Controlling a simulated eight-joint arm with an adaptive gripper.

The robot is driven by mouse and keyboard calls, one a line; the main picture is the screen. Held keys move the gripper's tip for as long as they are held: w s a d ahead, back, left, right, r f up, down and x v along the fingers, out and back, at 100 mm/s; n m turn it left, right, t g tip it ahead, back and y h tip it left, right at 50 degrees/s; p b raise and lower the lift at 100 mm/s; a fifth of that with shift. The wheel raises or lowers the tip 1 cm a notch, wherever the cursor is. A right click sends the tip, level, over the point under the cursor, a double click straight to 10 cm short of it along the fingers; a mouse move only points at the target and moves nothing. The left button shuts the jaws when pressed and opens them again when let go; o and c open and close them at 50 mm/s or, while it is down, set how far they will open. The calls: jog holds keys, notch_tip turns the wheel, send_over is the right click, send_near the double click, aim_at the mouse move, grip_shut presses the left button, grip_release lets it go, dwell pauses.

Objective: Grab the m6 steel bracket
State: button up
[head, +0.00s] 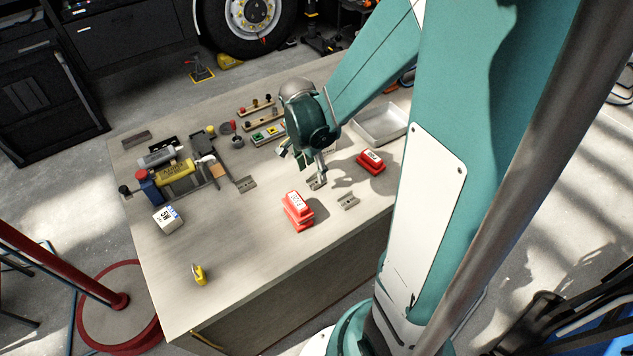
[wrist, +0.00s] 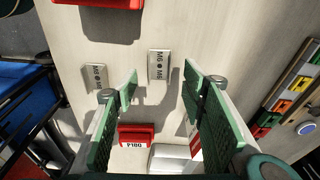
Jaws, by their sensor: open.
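A grey steel bracket (wrist: 159,65) with M6-like lettering lies flat in the wrist view, a little beyond my fingertips and between their lines. A similar bracket (wrist: 95,77) lies to its left, outside my left finger; its lettering is too small to read surely. In the head view these are the bracket (head: 317,184) under my gripper and the one (head: 348,201) to its lower right. A third bracket (head: 246,184) lies further left. My gripper (wrist: 160,90) is open and empty, pointing down over the table; it also shows in the head view (head: 316,168).
Red boxes stand on either side of the brackets, one nearer (head: 297,210) and one at the right (head: 371,161). A metal tray (head: 402,133) sits behind the right one. Tools and a yellow cylinder (head: 176,175) crowd the table's left.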

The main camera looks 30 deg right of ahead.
aim_at(317, 182)
jog(key=shift+d+f, duration=0.25)
jog(key=shift+f, duration=0.95)
jog(key=shift+d+f, duration=0.2)
jog(key=shift+f, duration=1)
jog(key=shift+c, duration=0.3)
jog(key=c, duration=0.9)
